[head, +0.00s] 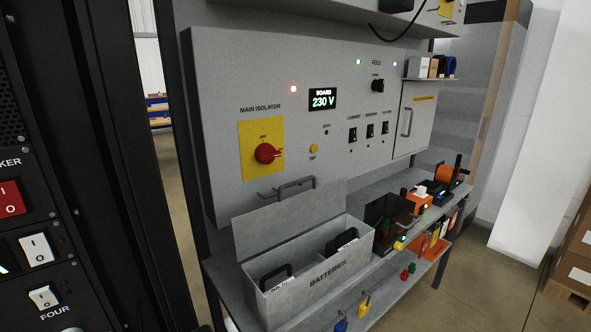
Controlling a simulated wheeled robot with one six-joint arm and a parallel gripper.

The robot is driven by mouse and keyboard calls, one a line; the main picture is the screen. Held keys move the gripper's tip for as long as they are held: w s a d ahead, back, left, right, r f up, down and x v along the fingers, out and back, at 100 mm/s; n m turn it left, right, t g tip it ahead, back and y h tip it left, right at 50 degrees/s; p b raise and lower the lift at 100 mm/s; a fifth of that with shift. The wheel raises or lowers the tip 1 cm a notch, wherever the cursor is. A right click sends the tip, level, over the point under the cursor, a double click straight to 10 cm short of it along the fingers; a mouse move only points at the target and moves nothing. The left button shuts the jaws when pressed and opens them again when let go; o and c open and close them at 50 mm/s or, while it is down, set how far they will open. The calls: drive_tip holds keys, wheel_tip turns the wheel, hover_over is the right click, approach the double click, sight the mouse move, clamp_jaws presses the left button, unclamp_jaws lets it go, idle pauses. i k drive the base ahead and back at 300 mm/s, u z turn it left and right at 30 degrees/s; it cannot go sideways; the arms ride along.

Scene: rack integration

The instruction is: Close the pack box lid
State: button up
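The pack box (322,285) is a grey metal box marked BATTERIES on its front, standing on a grey bench below the wall panel. Its lid (290,222) is open and stands up along the back edge, leaning towards the panel. A grey handle (297,184) shows just above the lid's top edge. Inside the box are two packs with black handles, one at the left (275,277) and one at the right (342,240). Their lower parts are hidden by the box walls. My gripper is not in view.
The wall panel (225,120) with a red isolator knob (265,153) rises behind the box. A dark see-through case (388,222) stands close to its right. Padlocks hang along the bench front. A black rack (75,130) fills the left side.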

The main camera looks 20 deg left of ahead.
sight(254, 231)
drive_tip(key=u, duration=0.65)
drive_tip(key=i, duration=0.8)
drive_tip(key=u, duration=0.75)
